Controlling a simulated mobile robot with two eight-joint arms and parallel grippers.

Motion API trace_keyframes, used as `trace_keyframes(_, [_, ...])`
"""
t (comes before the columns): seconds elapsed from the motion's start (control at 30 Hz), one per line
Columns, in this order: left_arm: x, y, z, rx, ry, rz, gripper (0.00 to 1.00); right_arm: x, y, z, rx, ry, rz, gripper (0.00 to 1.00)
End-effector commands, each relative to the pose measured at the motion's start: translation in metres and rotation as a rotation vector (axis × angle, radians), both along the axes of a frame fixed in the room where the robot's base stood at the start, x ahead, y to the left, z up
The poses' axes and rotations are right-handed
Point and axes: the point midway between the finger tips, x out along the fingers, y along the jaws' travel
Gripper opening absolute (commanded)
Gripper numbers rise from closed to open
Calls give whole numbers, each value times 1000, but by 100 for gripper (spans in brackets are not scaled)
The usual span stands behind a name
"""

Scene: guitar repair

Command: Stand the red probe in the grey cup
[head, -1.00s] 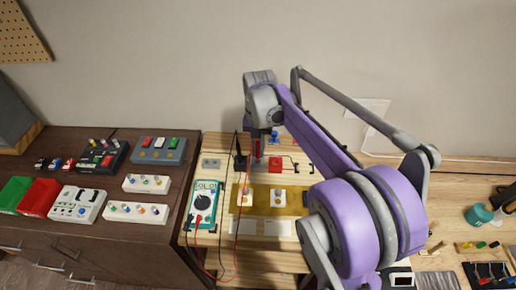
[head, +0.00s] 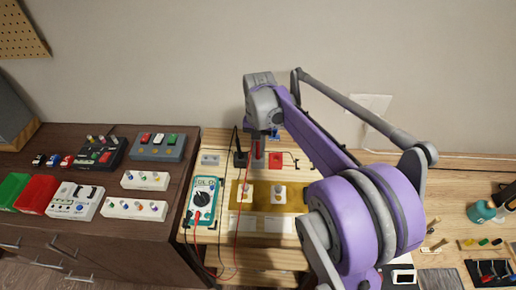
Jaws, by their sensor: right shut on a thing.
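The red probe (head: 257,149) is small and partly hidden under my right gripper (head: 261,138), which is shut on it. The probe points down over the grey cup (head: 258,163), between a black block and a red block. I cannot tell whether its tip is inside the cup or just above it. A red lead (head: 239,225) runs from the probe area to the teal multimeter (head: 204,199). My left gripper is not in view.
The black block (head: 240,160) and the red block (head: 275,160) stand close on either side of the cup. A yellow mat (head: 262,205) with two white-based parts lies in front. A dark cabinet (head: 150,228) with pedals and bins is at left.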

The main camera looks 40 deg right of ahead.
Motion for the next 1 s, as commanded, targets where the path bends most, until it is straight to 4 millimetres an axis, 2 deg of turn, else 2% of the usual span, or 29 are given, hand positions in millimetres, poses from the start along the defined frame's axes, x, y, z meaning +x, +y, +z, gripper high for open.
trace_keyframes(0.43, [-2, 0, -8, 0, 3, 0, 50, 0, 0, -11, 0, 0, 0, 0])
trace_keyframes(0.47, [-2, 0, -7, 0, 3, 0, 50, 0, 0, -11, 0, 0, 0, 17])
trace_keyframes(0.63, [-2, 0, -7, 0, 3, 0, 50, 0, 0, -11, 0, 0, 0, 47])
trace_keyframes(0.67, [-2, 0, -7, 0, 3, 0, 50, 0, 0, -11, 0, 0, 0, 50])
trace_keyframes(0.87, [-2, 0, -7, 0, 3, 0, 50, 0, 0, -10, 0, 0, 0, 50])
trace_keyframes(1.0, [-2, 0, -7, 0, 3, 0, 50, 0, 0, -10, 0, 0, 0, 75])
